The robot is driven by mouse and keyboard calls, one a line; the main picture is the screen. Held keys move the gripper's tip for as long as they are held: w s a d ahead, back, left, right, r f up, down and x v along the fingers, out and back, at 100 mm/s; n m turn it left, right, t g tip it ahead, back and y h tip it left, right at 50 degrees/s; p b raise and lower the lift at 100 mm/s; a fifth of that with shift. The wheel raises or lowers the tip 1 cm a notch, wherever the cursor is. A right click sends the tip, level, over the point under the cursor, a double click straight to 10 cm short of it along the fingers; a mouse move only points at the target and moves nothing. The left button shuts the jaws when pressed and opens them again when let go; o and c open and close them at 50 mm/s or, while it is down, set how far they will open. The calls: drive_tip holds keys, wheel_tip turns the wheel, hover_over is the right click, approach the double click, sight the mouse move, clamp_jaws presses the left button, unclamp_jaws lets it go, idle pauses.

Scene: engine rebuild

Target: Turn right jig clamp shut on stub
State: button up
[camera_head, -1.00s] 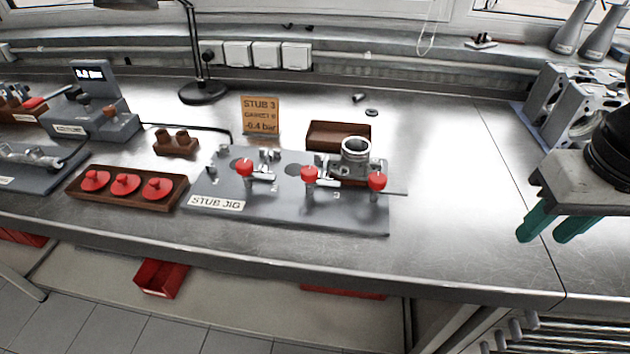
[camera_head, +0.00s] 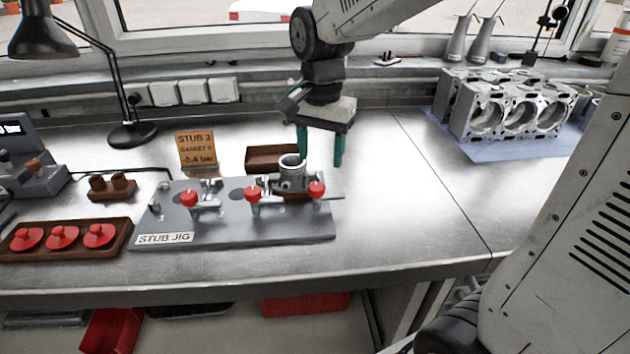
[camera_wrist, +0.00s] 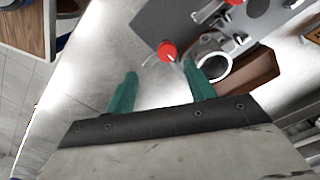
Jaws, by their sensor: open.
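The stub jig (camera_head: 215,231) is a grey plate on the bench, labelled STUB JIG. The stub (camera_head: 292,170), a metal ring-topped casting, sits upright at its right end. The right jig clamp (camera_head: 317,189) has a red knob and stands at the plate's right edge beside the stub. It shows in the wrist view as a red knob (camera_wrist: 167,50) close to the stub (camera_wrist: 212,62). Whether the clamp bears on the stub I cannot tell. My gripper (camera_head: 320,160) hangs open and empty, with green fingers pointing down, behind and right of the clamp. It also shows in the wrist view (camera_wrist: 160,82).
Two more red-knobbed clamps, the middle (camera_head: 253,194) and left (camera_head: 188,199), stand on the jig. Engine blocks (camera_head: 505,108) stand back right. The bench right of the jig is clear.

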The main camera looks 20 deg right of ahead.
sight(316, 187)
drive_tip(key=shift+w+a+f, duration=0.15)
drive_tip(key=shift+w+f, duration=0.2)
drive_tip(key=shift+w, duration=0.2)
drive_tip(key=shift+w+f+m, duration=0.1)
drive_tip(key=shift+f+m, duration=0.2)
wheel_tip(316, 187, down, 7)
drive_tip(key=shift+f, duration=0.1)
drive_tip(key=c, duration=1)
